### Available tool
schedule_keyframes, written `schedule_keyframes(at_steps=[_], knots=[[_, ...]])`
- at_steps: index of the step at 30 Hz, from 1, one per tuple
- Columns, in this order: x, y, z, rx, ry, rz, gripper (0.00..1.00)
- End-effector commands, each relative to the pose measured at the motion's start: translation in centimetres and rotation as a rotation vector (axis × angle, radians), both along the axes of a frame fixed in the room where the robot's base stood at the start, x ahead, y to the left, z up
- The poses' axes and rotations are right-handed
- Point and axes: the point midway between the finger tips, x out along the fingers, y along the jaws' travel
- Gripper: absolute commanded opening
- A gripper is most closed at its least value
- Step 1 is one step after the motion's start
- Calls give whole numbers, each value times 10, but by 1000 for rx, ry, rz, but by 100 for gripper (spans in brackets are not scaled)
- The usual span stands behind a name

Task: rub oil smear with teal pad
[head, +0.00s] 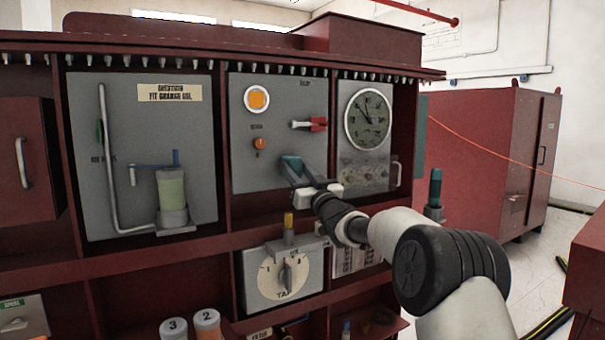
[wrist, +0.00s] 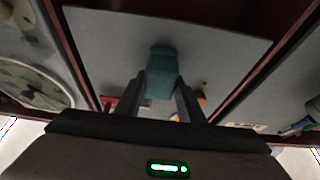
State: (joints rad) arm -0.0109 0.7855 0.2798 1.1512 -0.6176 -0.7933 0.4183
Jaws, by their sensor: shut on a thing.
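The teal pad (head: 292,166) is a small block held out in front of the grey middle panel (head: 262,180). My gripper (head: 305,181) is shut on it. In the wrist view the pad (wrist: 162,62) sits between the two dark fingers of my gripper (wrist: 162,80), with the grey panel behind it. I cannot tell whether the pad touches the panel. I cannot make out an oil smear for sure; a hazy, mottled patch (head: 366,174) shows below the round gauge, but I cannot tell what it is.
The round gauge (head: 368,120) is to the right of the pad. A red-handled lever (head: 310,124), an orange lamp (head: 257,99) and a small knob (head: 260,143) stick out above it. A tap dial box (head: 283,275) with a yellow-topped post (head: 288,222) is below.

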Motion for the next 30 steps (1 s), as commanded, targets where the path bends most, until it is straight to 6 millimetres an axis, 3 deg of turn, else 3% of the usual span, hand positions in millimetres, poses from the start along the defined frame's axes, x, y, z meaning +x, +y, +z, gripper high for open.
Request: schedule_keyframes(at_steps=[4, 14, 30], knots=[[-6, 11, 2, -1, 0, 2, 17], [-8, 11, 1, 0, 1, 2, 17], [-49, -19, 2, -2, 0, -1, 17]])
